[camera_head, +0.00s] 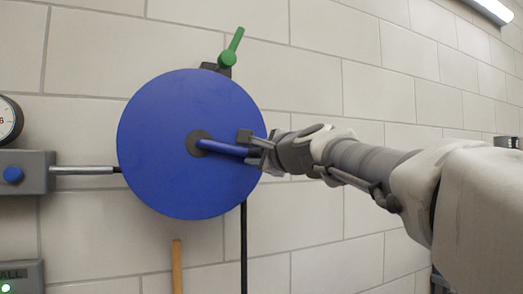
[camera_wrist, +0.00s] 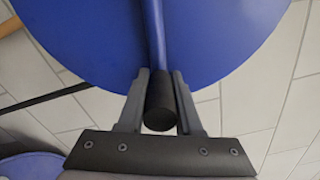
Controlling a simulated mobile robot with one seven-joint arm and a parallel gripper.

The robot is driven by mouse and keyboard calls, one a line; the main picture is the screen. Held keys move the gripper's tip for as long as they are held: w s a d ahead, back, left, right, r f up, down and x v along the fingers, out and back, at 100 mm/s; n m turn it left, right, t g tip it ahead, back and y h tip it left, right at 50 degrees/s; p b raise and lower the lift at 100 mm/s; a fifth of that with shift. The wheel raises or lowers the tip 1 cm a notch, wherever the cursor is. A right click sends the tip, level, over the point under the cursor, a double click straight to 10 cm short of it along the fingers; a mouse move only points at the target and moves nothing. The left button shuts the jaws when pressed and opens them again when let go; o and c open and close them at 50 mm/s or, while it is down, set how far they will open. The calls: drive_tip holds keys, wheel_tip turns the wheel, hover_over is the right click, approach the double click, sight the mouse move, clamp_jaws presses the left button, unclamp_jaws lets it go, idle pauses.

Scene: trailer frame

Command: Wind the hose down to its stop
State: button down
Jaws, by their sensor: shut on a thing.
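A big blue disc, the hose reel (camera_head: 165,165), is on a white block wall. A blue crank arm (camera_head: 222,149) runs from its dark hub (camera_head: 198,143) to the right and slightly down. My gripper (camera_head: 262,152) is at the outer end of the crank, near the disc's right edge. In the wrist view my gripper (camera_wrist: 160,98) has its fingers on both sides of the dark crank handle (camera_wrist: 160,112), shut on it. The black hose (camera_head: 243,245) hangs straight down from behind the reel's right side. Its lower end is out of view.
A green lever (camera_head: 233,48) sits at the reel's top right. A grey box with a blue knob (camera_head: 13,175) and a metal rod (camera_head: 85,170) reach the reel from the left. A gauge (camera_head: 8,118) is at the left edge. A wooden stick (camera_head: 177,265) stands below the reel.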

drive_tip(key=shift+a+f+m, duration=0.1)
drive_tip(key=shift+f+m, duration=0.3)
drive_tip(key=shift+f, duration=0.05)
drive_tip(key=c, duration=0.6)
unclamp_jaws()
drive_tip(key=shift+s, duration=0.1)
drive_tip(key=v, duration=1.7)
drive_tip(key=shift+s, duration=0.15)
